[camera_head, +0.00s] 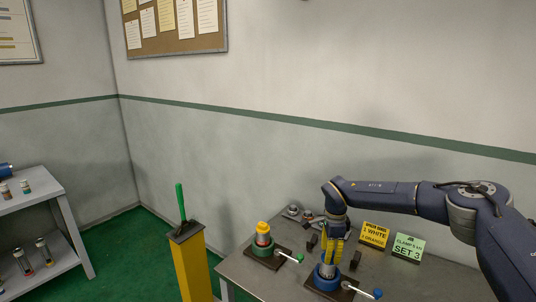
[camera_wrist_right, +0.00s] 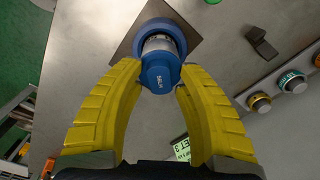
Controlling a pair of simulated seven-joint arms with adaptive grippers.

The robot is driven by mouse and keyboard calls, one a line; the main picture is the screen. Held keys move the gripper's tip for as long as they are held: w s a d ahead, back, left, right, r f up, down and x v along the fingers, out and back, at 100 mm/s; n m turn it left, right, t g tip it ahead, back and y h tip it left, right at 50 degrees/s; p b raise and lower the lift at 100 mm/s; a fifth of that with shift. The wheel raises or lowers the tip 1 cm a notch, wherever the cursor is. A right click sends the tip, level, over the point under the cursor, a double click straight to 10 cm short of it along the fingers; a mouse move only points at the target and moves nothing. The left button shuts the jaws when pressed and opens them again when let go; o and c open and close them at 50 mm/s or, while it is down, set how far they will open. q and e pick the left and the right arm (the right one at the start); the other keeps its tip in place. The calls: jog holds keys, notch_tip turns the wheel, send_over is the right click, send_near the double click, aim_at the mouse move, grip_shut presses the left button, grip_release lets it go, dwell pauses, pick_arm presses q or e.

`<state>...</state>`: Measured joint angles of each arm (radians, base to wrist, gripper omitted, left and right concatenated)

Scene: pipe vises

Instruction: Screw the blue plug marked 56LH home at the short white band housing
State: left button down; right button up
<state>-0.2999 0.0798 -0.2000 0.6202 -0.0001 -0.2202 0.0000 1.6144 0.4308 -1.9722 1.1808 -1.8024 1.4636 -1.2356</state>
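The blue plug marked 56LH (camera_wrist_right: 159,76) is at the mouth of a pale housing (camera_wrist_right: 157,44) in the right wrist view. The housing stands in a round blue vise (camera_wrist_right: 178,37), which also shows in the head view (camera_head: 326,280). My right gripper (camera_wrist_right: 159,80) has its yellow fingertips on opposite sides of the plug, seemingly touching it. In the head view my right gripper (camera_head: 331,259) points down over the blue vise and hides the plug there. How deep the plug sits is hidden. My left gripper is not in view.
Left of it, a green vise (camera_head: 264,246) holds a housing with a yellow plug (camera_head: 263,227). An orange sign (camera_head: 374,234) and a green sign (camera_head: 408,248) stand behind. Vise levers stick out right. Several plugs (camera_wrist_right: 292,81) stand on the table. A yellow post (camera_head: 191,265) stands left of it.

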jog(key=m, duration=0.9)
grip_shut()
dwell(0.4)
jog(key=n, duration=0.2)
jog(key=shift+n, duration=0.4)
jog(key=n, duration=0.4)
jog(key=shift+n, duration=0.4)
